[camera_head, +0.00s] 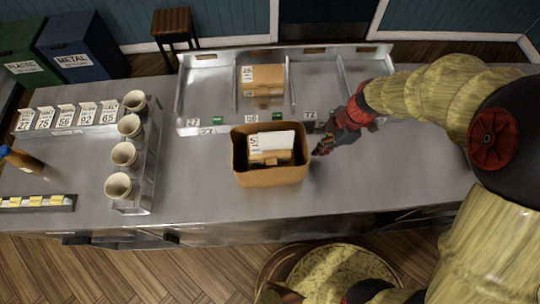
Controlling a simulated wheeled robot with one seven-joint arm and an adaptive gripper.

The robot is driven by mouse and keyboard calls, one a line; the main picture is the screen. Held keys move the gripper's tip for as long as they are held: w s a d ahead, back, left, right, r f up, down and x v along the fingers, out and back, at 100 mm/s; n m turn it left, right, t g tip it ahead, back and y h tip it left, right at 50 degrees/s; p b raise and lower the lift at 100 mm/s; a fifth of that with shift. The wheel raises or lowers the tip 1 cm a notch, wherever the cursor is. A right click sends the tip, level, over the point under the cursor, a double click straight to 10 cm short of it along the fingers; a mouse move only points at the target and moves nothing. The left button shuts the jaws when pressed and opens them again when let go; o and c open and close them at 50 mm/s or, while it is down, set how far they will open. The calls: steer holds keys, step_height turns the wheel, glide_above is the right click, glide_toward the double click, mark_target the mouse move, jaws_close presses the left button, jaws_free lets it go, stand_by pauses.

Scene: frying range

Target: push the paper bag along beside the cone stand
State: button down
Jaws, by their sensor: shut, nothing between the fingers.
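The paper bag (272,178) is brown and open at the top, and stands on the steel counter right of the middle. It holds a box with a white label. The cone stand (143,168) is a clear rack with several pale cups in a row, left of the bag with bare counter between them. My gripper (319,151) is shut and empty, just right of the bag's right side. Whether its tip touches the bag I cannot tell.
Behind the bag is a divided steel tray (208,88) with a cardboard box (262,80) in one compartment. Numbered cards (68,117), a bottle (20,160) and a strip of yellow tags (36,202) stand at the left. The counter between bag and cone stand is clear.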

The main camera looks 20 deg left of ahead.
mark_target(298, 153)
steer(key=shift+a, duration=0.1)
steer(key=shift+s+a+b, duration=0.3)
steer(key=shift+s+a, duration=0.3)
steer(key=shift+a, duration=0.35)
steer(key=shift+s+a+b, duration=0.25)
steer(key=shift+s+a, duration=0.4)
steer(key=shift+a, duration=0.35)
steer(key=shift+s+a+b, duration=0.3)
steer(key=shift+s+a, duration=0.3)
steer(key=shift+a, duration=0.35)
steer(key=shift+s+a, duration=0.1)
steer(key=shift+s+a+b, duration=0.25)
steer(key=shift+s+a, duration=0.35)
steer(key=shift+a, duration=0.35)
steer(key=shift+s+a+b, duration=0.25)
steer(key=shift+s+a, duration=0.3)
steer(key=shift+a, duration=0.4)
steer(key=shift+s+a+b, duration=0.25)
steer(key=shift+s+a, duration=0.35)
steer(key=shift+a, duration=0.5)
